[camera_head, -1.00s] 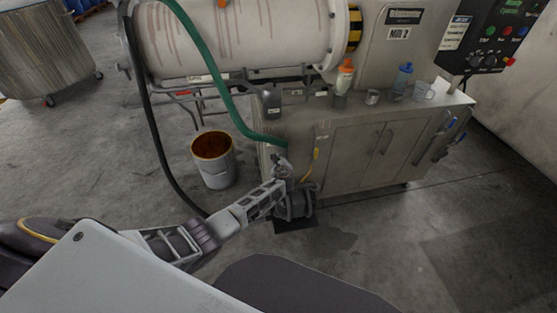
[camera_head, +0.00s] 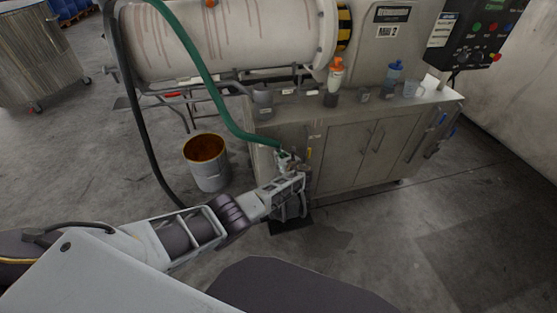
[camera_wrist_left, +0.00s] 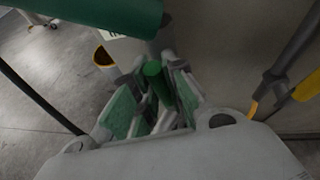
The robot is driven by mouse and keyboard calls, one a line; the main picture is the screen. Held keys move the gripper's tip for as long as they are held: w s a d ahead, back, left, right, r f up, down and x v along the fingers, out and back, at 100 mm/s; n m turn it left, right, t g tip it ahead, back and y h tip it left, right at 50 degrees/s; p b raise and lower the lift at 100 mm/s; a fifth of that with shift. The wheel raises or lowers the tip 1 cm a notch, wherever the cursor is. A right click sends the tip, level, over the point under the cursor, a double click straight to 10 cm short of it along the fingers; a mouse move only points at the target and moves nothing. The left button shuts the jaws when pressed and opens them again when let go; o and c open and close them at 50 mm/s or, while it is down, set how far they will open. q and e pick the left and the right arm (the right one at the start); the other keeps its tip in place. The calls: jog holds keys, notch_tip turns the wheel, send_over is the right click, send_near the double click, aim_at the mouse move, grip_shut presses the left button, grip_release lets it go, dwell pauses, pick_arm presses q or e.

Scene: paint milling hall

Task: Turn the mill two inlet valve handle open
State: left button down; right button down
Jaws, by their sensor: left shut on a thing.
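A green hose (camera_head: 207,80) runs down to a valve area at the cabinet's left front. My left gripper (camera_head: 290,166) is there, just below the hose end. In the left wrist view my left gripper (camera_wrist_left: 157,105) is shut on a short green handle (camera_wrist_left: 157,82) standing between its fingers. The green hose (camera_wrist_left: 110,12) crosses above it. The valve body is mostly hidden by my gripper. A yellow lever (camera_head: 309,154) is just right of the gripper. My right gripper is not in view.
An open drum with rusty-brown contents (camera_head: 207,160) stands left of the cabinet. A black hose (camera_head: 140,110) hangs down beside it. Bottles and cups, including an orange-capped bottle (camera_head: 334,78), stand on the cabinet top.

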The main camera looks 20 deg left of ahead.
pick_arm(q)
jog(key=shift+d+f, duration=0.1)
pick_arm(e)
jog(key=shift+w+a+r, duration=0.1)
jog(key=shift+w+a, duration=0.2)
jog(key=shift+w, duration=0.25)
pick_arm(q)
jog(key=c, duration=1.4)
grip_release()
jog(key=shift+c, duration=0.2)
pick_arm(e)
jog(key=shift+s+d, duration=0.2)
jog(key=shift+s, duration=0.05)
pick_arm(q)
jog(key=shift+d, duration=0.1)
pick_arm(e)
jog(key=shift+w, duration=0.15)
